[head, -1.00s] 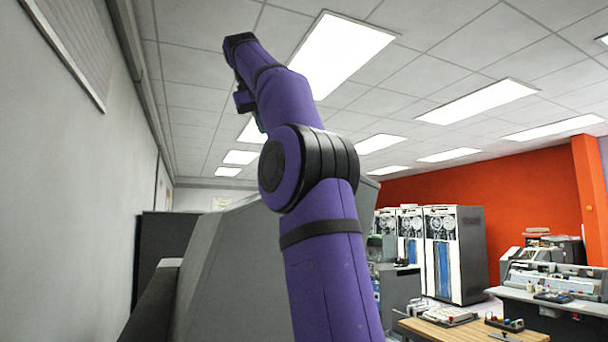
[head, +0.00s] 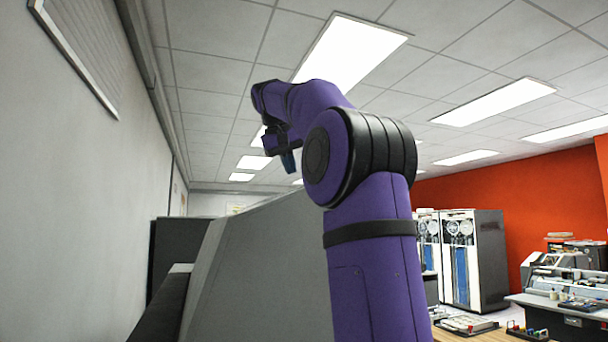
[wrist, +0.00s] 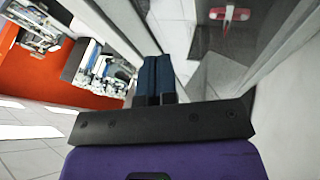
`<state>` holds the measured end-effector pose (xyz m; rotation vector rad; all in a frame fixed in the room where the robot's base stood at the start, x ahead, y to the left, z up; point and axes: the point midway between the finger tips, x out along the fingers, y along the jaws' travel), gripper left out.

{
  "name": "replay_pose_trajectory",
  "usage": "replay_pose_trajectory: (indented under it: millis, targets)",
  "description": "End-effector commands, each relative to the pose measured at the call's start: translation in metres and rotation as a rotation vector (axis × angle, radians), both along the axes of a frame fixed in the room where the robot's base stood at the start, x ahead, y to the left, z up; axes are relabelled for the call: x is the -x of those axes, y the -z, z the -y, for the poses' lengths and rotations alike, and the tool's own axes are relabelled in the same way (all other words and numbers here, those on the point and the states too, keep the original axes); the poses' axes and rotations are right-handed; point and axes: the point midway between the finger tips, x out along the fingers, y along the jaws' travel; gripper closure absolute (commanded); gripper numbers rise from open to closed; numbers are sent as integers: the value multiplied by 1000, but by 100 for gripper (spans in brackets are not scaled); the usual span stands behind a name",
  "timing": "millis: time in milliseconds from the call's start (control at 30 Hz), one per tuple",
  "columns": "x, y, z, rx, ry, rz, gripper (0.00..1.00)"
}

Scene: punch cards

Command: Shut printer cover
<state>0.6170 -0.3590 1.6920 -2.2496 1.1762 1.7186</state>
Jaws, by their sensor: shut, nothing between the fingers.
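A large grey slanted housing (head: 260,265) stands in the head view, partly behind my purple arm. It looks like the printer, but I cannot tell its cover's edge or how far open the cover is. In the wrist view, a grey panel with a pale edge (wrist: 272,45) runs along the right, beside my fingers. My gripper (wrist: 157,62) has its two blue fingers together with nothing between them. In the head view, my gripper (head: 288,163) hangs below the bent wrist, in front of or above the housing's top; contact is not visible.
A grey wall (head: 80,190) runs close along the left. A dark cabinet (head: 178,250) stands behind the housing. Tape cabinets (head: 475,260) and a bench with equipment (head: 560,310) stand at the right. A red and white object (wrist: 230,14) shows at the wrist view's top.

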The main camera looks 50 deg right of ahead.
Motion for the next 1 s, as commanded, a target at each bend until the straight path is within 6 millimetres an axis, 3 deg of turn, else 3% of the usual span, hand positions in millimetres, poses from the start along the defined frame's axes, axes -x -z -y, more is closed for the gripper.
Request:
replay_pose_trajectory:
  millis: [33, 300, 833, 1000]
  targets:
    - [1, 8, 5, -2, 3, -3, 100]
    - [17, 17, 32, 1, 3, 1, 100]
    - [20, 19, 37, -2, 0, 1, 100]
    - [27, 28, 47, -28, 4, 16, 100]
